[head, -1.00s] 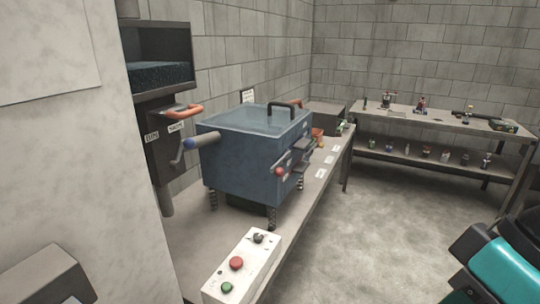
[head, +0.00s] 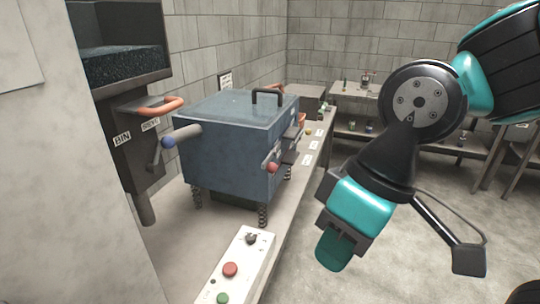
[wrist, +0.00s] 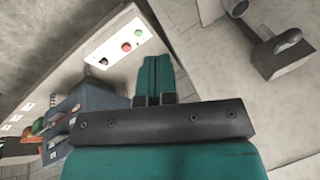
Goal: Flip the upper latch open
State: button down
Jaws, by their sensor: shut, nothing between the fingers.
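The blue box (head: 225,150) with a lid and a black top handle (head: 268,96) stands on springs on the bench. Dark latch-like parts sit one above the other on its right-hand face; the upper one (head: 293,133) is small and seen edge-on, so I cannot tell how it is set. A red knob (head: 272,167) is beside the lower part. My gripper (head: 329,252) is shut and empty, pointing down to the right of the box, well apart from it. In the wrist view its teal fingers (wrist: 156,76) are together, and the blue box (wrist: 97,103) is partly hidden.
A white control box (head: 237,270) with red and green buttons lies at the bench's near end. A dark bin unit (head: 128,160) with an orange handle and a pale wall stand at left. Open floor (head: 300,275) lies right of the bench. Shelving stands behind.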

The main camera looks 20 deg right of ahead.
jog(key=w+r+y+p, duration=0.1)
jog(key=w+r+p, duration=0.15)
jog(key=w, duration=0.75)
jog(key=w+r+y+p, duration=0.1)
jog(key=w+r, duration=0.3)
jog(key=w, duration=0.6)
jog(key=w+d+f+n+p, duration=0.1)
jog(key=w+d+f, duration=0.1)
jog(key=w+d, duration=0.5)
jog(key=w+d+f+n+p, duration=0.1)
jog(key=w+d+f+p, duration=0.1)
jog(key=w+d, duration=0.5)
jog(key=w, duration=0.3)
jog(key=shift+w+f+n+y, duration=0.3)
jog(key=shift+w+f+n, duration=0.05)
jog(key=shift+n, duration=0.05)
jog(key=shift+a, duration=0.1)
jog(key=p+x, duration=0.3)
jog(key=x, duration=1.1)
jog(key=shift+w, duration=0.15)
